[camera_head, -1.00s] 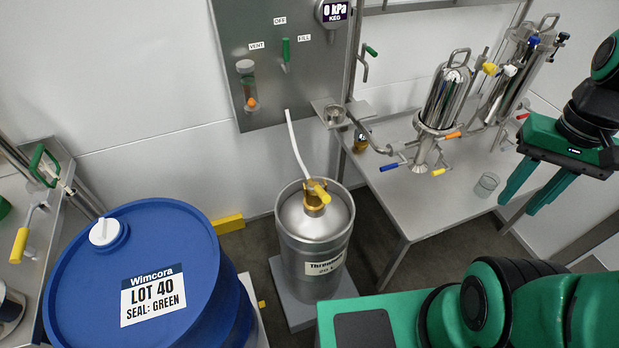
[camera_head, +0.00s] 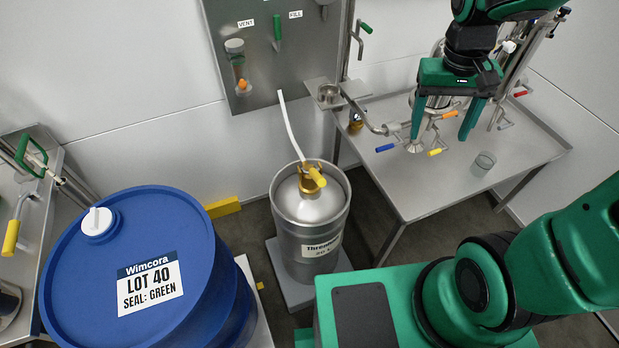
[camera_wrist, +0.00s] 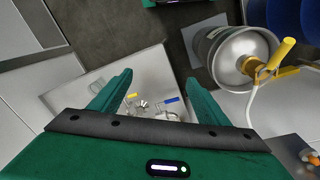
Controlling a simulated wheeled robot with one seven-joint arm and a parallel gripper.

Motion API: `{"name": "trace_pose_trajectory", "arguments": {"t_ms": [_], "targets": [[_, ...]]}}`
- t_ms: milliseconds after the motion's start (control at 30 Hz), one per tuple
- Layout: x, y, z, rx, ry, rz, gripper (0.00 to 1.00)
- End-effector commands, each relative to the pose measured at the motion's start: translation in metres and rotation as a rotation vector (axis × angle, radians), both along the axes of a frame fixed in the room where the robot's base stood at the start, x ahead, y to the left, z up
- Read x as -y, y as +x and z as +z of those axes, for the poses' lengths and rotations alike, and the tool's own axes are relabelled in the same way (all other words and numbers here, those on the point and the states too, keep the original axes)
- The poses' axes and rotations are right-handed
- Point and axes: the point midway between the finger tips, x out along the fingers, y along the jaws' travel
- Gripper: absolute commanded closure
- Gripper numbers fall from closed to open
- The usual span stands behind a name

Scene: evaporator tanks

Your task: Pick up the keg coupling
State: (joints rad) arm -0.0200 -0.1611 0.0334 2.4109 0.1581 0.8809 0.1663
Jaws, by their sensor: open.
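The keg coupling (camera_head: 311,180) is a brass fitting with a yellow handle. It sits on top of the steel keg (camera_head: 310,225), with a pale hose rising from it toward the wall panel. In the wrist view the coupling (camera_wrist: 262,70) is at the upper right on the keg (camera_wrist: 232,50), right of my fingers. My gripper (camera_head: 444,125) is open with nothing between its fingers. It is above the steel bench, to the right of the keg and apart from the coupling. In the wrist view, my gripper (camera_wrist: 160,84) has the bench and valve handles beyond its fingers.
A blue drum (camera_head: 150,240) stands left of the keg. The steel bench (camera_head: 420,195) holds valves with coloured handles and a glass beaker (camera_head: 484,163). A wall panel (camera_head: 255,60) with a green lever is behind. The space above the keg is clear except for the hose.

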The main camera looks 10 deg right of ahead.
Motion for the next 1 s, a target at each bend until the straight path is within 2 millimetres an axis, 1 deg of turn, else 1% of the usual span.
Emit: {"name": "trace_pose_trajectory", "arguments": {"t_ms": [33,67,100,167,200,267,300,400,500,600,667,900,1000], "targets": [[-0.025,0.017,-0.01,-0.008,-0.002,0.058,0.31],[-0.04,0.026,-0.016,-0.006,-0.002,0.084,0.31],[-0.061,0.037,-0.024,-0.007,0.001,0.123,0.31],[-0.094,0.05,-0.037,-0.007,0.008,0.179,0.31],[-0.117,0.057,-0.046,-0.006,0.016,0.213,0.31],[-0.151,0.064,-0.059,-0.007,0.03,0.262,0.31],[-0.172,0.066,-0.067,-0.01,0.04,0.291,0.31],[-0.217,0.067,-0.084,-0.014,0.067,0.348,0.31],[-0.248,0.064,-0.097,-0.018,0.087,0.386,0.31],[-0.266,0.062,-0.104,-0.02,0.101,0.405,0.31],[-0.27,0.062,-0.109,-0.022,0.104,0.41,0.31],[-0.27,0.061,-0.143,-0.022,0.105,0.411,0.31],[-0.27,0.061,-0.154,-0.021,0.105,0.41,0.31]]}}
